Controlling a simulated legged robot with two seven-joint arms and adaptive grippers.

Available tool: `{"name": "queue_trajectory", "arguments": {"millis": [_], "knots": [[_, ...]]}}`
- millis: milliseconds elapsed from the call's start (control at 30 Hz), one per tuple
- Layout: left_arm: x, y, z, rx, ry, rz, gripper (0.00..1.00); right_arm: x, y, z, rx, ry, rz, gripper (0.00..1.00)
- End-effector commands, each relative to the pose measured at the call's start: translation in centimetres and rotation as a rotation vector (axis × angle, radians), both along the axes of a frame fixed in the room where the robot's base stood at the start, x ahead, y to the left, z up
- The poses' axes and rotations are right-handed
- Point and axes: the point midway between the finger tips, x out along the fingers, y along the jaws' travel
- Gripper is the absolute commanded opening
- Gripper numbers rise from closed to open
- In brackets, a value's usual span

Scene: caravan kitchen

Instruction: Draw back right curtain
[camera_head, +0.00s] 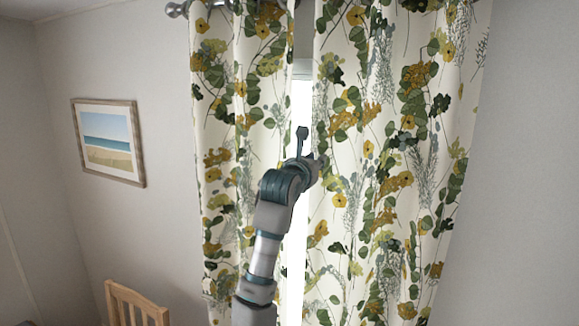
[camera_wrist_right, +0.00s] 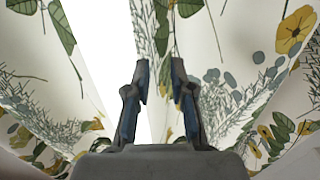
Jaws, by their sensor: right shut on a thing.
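The right curtain (camera_head: 390,150) is white with green leaves and yellow flowers and hangs from a rod, covering the right side of the window. The left curtain (camera_head: 235,130) has the same print. A narrow bright gap (camera_head: 300,105) lies between them. My right gripper (camera_head: 312,162) is at the inner edge of the right curtain, about halfway up. In the right wrist view, my right gripper (camera_wrist_right: 158,95) has its two fingers on either side of a fold of the right curtain (camera_wrist_right: 163,60), shut on it. My left gripper is not in view.
A metal curtain rod (camera_head: 180,9) runs along the top. A framed beach picture (camera_head: 109,140) hangs on the left wall. A wooden chair back (camera_head: 137,303) stands at the lower left. Bare wall (camera_head: 525,180) lies right of the curtain.

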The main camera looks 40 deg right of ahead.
Motion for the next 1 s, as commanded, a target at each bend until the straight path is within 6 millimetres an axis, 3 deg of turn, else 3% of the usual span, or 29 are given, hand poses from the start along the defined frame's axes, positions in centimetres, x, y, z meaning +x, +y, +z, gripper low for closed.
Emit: {"name": "queue_trajectory", "arguments": {"millis": [33,200,500,700,1000], "knots": [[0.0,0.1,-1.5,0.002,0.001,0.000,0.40,-1.8,-1.6,-0.5,-0.002,-0.011,-0.016,0.00],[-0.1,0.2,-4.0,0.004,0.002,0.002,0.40,-6.0,-4.1,-0.6,0.001,-0.012,-0.016,0.00],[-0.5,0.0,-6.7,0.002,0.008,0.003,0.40,-11.5,-6.8,-0.3,0.000,-0.007,-0.014,0.00],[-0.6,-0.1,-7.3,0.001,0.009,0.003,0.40,-13.1,-7.4,-0.1,-0.001,-0.003,-0.013,0.00],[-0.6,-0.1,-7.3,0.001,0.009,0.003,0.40,-13.3,-7.5,0.0,0.000,0.001,-0.012,0.00]]}}
